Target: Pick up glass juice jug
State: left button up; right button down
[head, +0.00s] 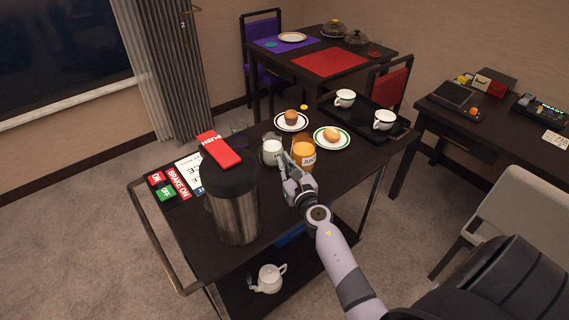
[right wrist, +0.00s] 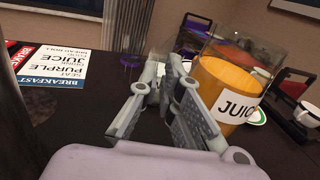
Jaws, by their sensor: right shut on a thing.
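The glass juice jug (head: 304,149) stands upright on the dark trolley top, with orange juice inside and a white JUICE label. It also shows large at the right of the right wrist view (right wrist: 222,85), with clear glass above the juice. My right gripper (head: 288,163) is at the jug's near left side. In the right wrist view its two fingers (right wrist: 168,75) are close together beside the jug, shut on it. The grasped part, likely the handle, is hidden between the fingers. My left gripper is not in view.
A white milk jug (head: 272,151) stands just left of the juice jug. A large metal canister (head: 234,205) with a red PUSH top stands nearer left. Plates with a muffin (head: 291,117) and a pastry (head: 332,135) are behind; a cup tray (head: 350,122) is at right.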

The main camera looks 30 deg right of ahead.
jog(key=shift+r+p, duration=3.7)
jog(key=shift+r, duration=0.6)
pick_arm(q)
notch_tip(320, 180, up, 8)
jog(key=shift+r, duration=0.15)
pick_arm(e)
jog(key=shift+w+a+r, duration=0.1)
jog(key=shift+r, duration=0.1)
